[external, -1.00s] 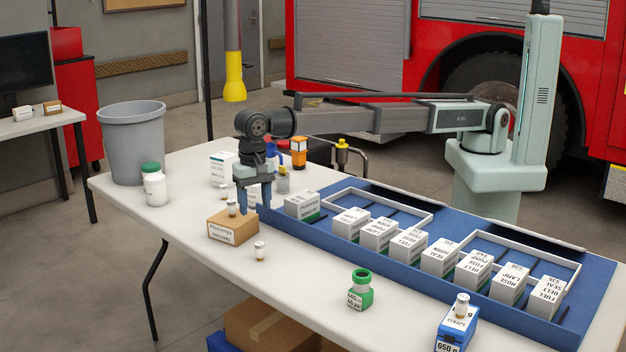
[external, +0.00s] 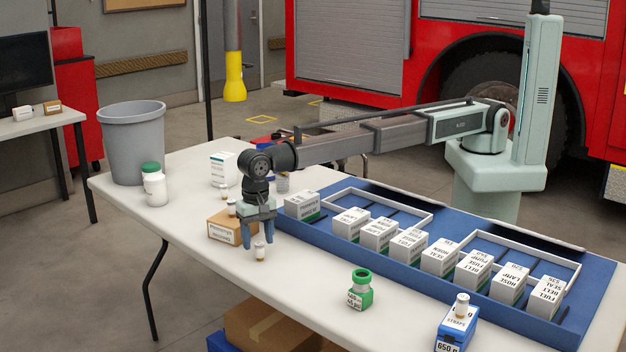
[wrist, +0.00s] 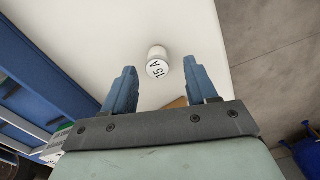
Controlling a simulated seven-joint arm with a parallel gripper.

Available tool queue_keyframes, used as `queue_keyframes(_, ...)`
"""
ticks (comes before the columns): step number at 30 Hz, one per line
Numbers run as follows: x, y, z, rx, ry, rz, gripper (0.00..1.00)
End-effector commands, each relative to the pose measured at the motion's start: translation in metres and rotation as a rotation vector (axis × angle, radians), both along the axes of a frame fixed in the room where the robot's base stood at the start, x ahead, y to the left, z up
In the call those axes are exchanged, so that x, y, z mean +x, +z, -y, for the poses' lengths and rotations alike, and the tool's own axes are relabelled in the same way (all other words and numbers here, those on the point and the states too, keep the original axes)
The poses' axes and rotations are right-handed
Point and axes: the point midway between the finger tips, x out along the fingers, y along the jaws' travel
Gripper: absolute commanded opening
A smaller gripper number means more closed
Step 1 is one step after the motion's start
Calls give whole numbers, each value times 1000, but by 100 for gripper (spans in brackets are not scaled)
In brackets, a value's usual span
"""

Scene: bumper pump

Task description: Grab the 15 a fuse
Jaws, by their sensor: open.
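The 15 A fuse (external: 260,254) is a small white cylinder with a brownish base, standing upright on the white table in front of the cardboard box. In the wrist view its round top, marked "15 A" (wrist: 157,66), faces the camera and lies ahead of the gap between the fingers. My gripper (external: 258,243) points down at the fuse, its blue fingers open. In the external view the fingers appear either side of the fuse's upper part. I cannot tell the exact height gap. Nothing is held.
A cardboard box (external: 222,233) with another small cylinder (external: 231,208) on top stands just behind. The blue tray (external: 395,259) with several white boxes lies to the right. A green-and-white container (external: 361,289) stands at the front.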

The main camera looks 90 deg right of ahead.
Motion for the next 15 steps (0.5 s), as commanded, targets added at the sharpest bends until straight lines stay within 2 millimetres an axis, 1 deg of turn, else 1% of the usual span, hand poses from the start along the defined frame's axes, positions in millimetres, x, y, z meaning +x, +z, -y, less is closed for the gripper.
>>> queue_keyframes(1,-2,-7,1,-1,0,-2,57)
queue_keyframes(7,-2,-32,1,0,0,-1,57)
queue_keyframes(10,-2,-37,0,0,0,0,57)
queue_keyframes(15,-2,-37,0,0,0,0,57)
